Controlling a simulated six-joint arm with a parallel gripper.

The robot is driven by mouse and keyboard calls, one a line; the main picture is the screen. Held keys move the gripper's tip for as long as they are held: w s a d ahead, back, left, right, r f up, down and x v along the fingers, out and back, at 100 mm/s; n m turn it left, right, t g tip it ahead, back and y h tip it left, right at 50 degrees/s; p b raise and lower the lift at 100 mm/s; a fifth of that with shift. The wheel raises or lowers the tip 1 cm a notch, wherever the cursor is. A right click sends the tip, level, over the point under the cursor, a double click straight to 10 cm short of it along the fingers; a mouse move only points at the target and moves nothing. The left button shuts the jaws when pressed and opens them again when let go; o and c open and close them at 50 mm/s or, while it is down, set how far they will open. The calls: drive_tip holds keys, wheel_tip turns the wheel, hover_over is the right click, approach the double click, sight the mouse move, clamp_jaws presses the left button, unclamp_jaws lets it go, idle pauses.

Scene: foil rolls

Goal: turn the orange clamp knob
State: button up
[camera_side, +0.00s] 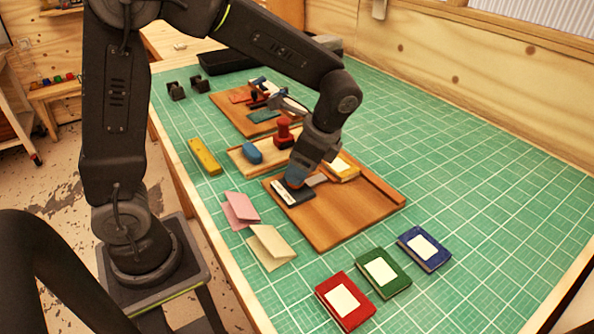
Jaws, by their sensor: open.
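My gripper (299,178) points down over the near brown wooden board (335,222), at its upper left part. Its jaws are open, and the fingertips are small and partly hidden by the wrist. A small orange patch shows at the fingertips; I cannot tell whether it is the clamp knob or whether the jaws touch it. A dark, flat piece with a white label (291,194) lies on the board just beside the fingertips. A metal strip (317,179) shows right of the gripper.
A yellow piece with white label (343,168) lies behind the gripper. Red (344,301), green (383,273) and blue (424,249) books lie in front. The mat's right side is clear.

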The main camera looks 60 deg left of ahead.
drive_tip(key=shift+x, duration=1.3)
drive_tip(key=shift+c, duration=0.2)
drive_tip(key=c, duration=0.9)
drive_tip(key=shift+o, duration=0.2)
